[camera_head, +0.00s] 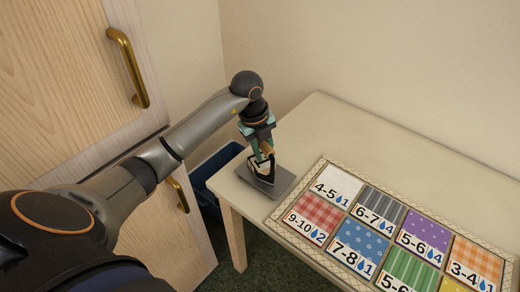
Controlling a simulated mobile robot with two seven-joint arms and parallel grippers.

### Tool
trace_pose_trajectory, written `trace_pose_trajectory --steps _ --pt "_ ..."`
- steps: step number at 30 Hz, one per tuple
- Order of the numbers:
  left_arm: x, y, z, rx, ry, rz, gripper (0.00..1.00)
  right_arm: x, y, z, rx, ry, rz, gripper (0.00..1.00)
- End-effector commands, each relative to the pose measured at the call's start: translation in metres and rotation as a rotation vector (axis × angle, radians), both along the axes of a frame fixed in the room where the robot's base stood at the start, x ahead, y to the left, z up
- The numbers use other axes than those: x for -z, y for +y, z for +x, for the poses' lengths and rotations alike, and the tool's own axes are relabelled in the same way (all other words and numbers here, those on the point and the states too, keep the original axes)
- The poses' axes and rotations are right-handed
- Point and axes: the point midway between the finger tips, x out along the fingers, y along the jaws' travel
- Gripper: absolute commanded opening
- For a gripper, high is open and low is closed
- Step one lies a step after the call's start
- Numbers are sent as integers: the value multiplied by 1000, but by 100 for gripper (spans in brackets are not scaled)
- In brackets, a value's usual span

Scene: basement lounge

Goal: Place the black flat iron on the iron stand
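The grey iron stand (283,183) lies flat at the near left corner of the table. A small dark object with a pale part, which looks like the black flat iron (262,172), is at the stand, directly under my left gripper (264,156). The gripper points down, with its fingers around the upper part of the iron. The fingers and the small size hide whether they grip it, and whether the iron rests fully on the stand. My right gripper is not in view.
The pale table (340,125) is bare behind the stand. A board of patterned fabric swatches with number labels (369,229) lies right of the stand. A dark blue bin (207,166) stands on the floor left of the table. Wooden cabinet doors (60,80) with brass handles are at the left.

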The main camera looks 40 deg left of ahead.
Motion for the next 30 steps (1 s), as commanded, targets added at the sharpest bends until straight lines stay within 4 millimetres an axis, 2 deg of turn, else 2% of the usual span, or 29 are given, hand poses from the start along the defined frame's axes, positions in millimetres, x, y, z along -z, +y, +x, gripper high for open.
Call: trace_pose_trajectory --steps 12,13,18,21,30 --pt "2 0 1 0 -4 0 0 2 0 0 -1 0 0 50" --pt "3 0 0 0 0 1 34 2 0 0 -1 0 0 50" --pt "3 0 0 0 1 0 53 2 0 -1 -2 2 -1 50" --pt "3 0 0 0 1 0 62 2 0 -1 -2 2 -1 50" --pt "-2 0 0 0 0 0 62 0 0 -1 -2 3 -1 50"
